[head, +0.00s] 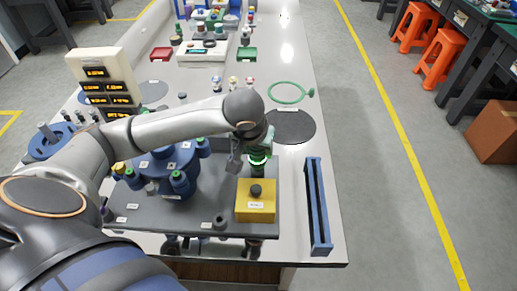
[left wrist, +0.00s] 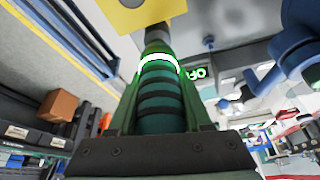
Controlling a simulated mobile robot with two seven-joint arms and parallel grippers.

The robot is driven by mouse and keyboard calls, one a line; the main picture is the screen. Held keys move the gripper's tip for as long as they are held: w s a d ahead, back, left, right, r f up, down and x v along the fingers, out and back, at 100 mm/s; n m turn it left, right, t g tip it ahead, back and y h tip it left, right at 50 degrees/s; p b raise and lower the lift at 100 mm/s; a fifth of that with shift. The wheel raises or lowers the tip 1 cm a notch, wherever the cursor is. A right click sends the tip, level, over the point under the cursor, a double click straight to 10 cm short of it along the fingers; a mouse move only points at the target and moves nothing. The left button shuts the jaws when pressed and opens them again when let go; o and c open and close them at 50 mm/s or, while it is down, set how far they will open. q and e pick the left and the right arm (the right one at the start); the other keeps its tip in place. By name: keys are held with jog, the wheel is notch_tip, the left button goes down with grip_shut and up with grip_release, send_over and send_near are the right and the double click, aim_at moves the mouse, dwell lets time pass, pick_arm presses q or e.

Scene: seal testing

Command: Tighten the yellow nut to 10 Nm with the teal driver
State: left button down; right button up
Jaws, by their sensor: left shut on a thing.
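My left gripper (head: 258,148) is shut on the teal driver (left wrist: 160,105), whose ridged body fills the middle of the left wrist view between the fingers. A ring on the driver glows green, and it also shows in the head view (head: 258,160). The driver's grey tip points toward a yellow surface (left wrist: 130,18); I cannot tell whether they touch. In the head view, a yellow block (head: 255,209) with a dark round knob (head: 256,190) and white label sits just in front of the driver. I cannot make out a separate yellow nut. My right gripper is not in view.
A blue round fixture (head: 163,160) with green-topped posts stands left on the grey plate (head: 215,205). A blue channel rail (head: 318,205) lies to the right. Behind are a dark disc (head: 292,126), a green ring (head: 286,93) and a display tower (head: 105,80).

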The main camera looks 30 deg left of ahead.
pick_arm(q)
jog(key=shift+f+b, duration=0.1)
jog(key=shift+b, duration=0.3)
dwell(1.0)
jog(key=shift+r+p, duration=1.55)
jog(key=shift+r, duration=0.95)
